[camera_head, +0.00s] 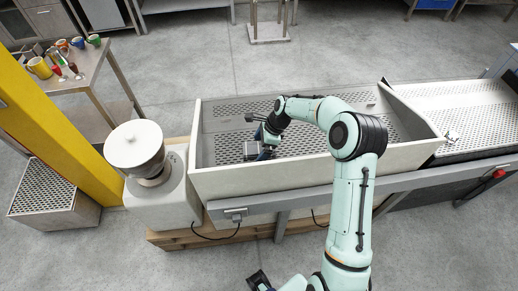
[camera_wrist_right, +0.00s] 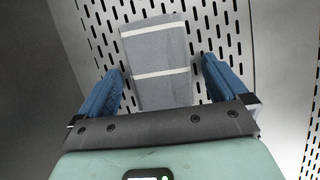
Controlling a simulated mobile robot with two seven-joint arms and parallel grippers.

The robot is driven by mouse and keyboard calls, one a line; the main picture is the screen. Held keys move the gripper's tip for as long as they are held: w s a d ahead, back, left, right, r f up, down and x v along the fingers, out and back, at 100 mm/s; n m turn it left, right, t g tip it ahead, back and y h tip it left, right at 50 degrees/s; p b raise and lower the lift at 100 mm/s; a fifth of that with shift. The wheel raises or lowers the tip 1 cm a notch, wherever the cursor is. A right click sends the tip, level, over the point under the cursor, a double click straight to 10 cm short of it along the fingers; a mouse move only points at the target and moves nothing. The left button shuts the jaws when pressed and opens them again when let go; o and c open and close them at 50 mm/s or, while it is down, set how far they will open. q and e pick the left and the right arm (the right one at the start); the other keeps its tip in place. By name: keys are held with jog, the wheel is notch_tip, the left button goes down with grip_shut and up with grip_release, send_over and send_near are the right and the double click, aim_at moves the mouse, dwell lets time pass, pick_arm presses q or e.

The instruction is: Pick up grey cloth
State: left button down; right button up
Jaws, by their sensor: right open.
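The grey cloth (camera_wrist_right: 158,58) is a folded, flat rectangle with two pale stripes, lying on the slotted floor of the sink-like trough. In the head view it is a small grey patch (camera_head: 251,147), partly hidden by my right gripper. My right gripper (camera_head: 264,147) reaches down into the trough at the cloth. In the wrist view the blue fingers of the right gripper (camera_wrist_right: 163,66) stand apart, one on each side of the cloth, with gaps showing. A dark gripper, seemingly my left (camera_head: 260,281), shows at the bottom edge; its jaws are unclear.
The trough (camera_head: 265,181) has raised walls around the cloth. A white grinder-like machine (camera_head: 138,150) stands to its left, beside a yellow post (camera_head: 55,120). A perforated conveyor (camera_head: 470,112) adjoins on the right. A table (camera_head: 82,77) with cups and glasses is at the upper left.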

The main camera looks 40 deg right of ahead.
jog(key=c, duration=1)
